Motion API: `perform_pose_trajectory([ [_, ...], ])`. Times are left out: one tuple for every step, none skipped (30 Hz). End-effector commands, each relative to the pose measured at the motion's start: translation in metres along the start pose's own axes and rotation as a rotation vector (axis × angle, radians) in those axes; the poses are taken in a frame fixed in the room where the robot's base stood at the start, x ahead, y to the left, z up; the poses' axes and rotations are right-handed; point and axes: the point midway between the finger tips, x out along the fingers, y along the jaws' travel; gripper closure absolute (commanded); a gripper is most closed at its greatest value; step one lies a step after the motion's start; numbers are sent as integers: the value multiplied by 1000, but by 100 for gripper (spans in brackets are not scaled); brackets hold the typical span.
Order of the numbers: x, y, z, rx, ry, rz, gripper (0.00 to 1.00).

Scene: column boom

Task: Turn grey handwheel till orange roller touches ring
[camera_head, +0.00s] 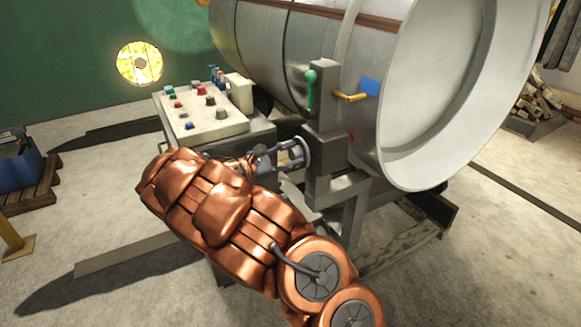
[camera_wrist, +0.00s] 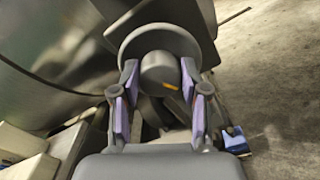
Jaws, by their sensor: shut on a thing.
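The grey handwheel (camera_wrist: 150,38) fills the middle of the wrist view, with a round hub (camera_wrist: 162,72) bearing a small orange mark. My gripper (camera_wrist: 160,88) has its purple-padded fingers on both sides of the hub, shut on it. In the head view my gripper (camera_head: 280,157) reaches the handwheel's pale disc (camera_head: 303,152) on the grey upright post (camera_head: 322,130). A short yellow-orange bar (camera_head: 350,97) sticks out by the big metal drum (camera_head: 400,75); I cannot tell whether it is the roller. The ring is not clearly distinguishable from the drum's rim.
A control panel (camera_head: 205,125) with coloured buttons stands left of the post. A green-knobbed lever (camera_head: 310,85) is on the post and a blue patch (camera_head: 370,87) on the drum. A blue bin (camera_head: 18,165) is far left.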

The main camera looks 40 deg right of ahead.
Motion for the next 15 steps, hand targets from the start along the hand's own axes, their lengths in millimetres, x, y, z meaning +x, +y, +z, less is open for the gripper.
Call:
perform_pose_trajectory([
  [1, -3, -6, 47, 0, 0, 90],
  [1, -3, -6, 77, 1, 0, 90],
  [0, -3, -5, 115, 1, 1, 90],
  [0, -3, -5, 143, 1, 1, 90],
  [0, -3, -5, 171, 0, 1, 90],
  [0, -4, -6, 205, 1, 0, 90],
  [0, -4, -6, 232, 1, 0, 90],
  [0, -4, -6, 257, 0, 0, 90],
  [0, -4, -6, 290, 0, 1, 90],
  [1, -4, -5, 314, -1, 1, 90],
  [1, -4, -5, 338, -1, 0, 90],
  [1, -4, -5, 368, -1, 0, 90],
  [1, -4, -4, 390, -1, -1, 90],
  [1, -4, -4, 411, -1, -1, 90],
  [1, -4, -4, 437, -1, -1, 90],
])
